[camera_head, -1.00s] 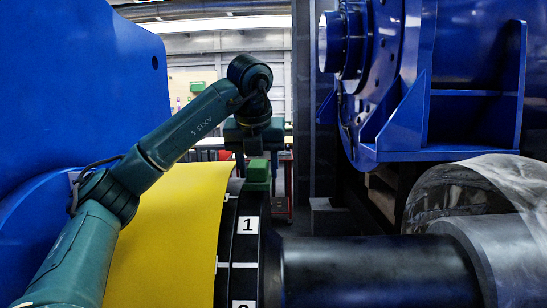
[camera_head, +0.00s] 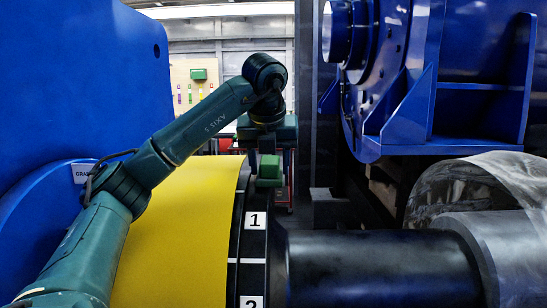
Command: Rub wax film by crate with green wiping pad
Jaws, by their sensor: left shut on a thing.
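My left gripper (camera_head: 268,154) hangs from the arm that comes in from the left and points down. It is shut on the green wiping pad (camera_head: 269,172), a small block at the top of the black ring (camera_head: 252,248) marked 1 and 2. I cannot tell whether the pad touches the ring. I cannot make out the wax film or the crate for certain. A clear, crinkled sheet (camera_head: 455,190) drapes over a grey cylinder at the right. My right gripper is not in view.
A yellow curved cover (camera_head: 180,235) lies left of the ring, beside a big blue housing (camera_head: 85,90). A dark shaft (camera_head: 380,265) runs right to the grey cylinder (camera_head: 500,255). A blue flanged machine (camera_head: 440,80) overhangs the right side.

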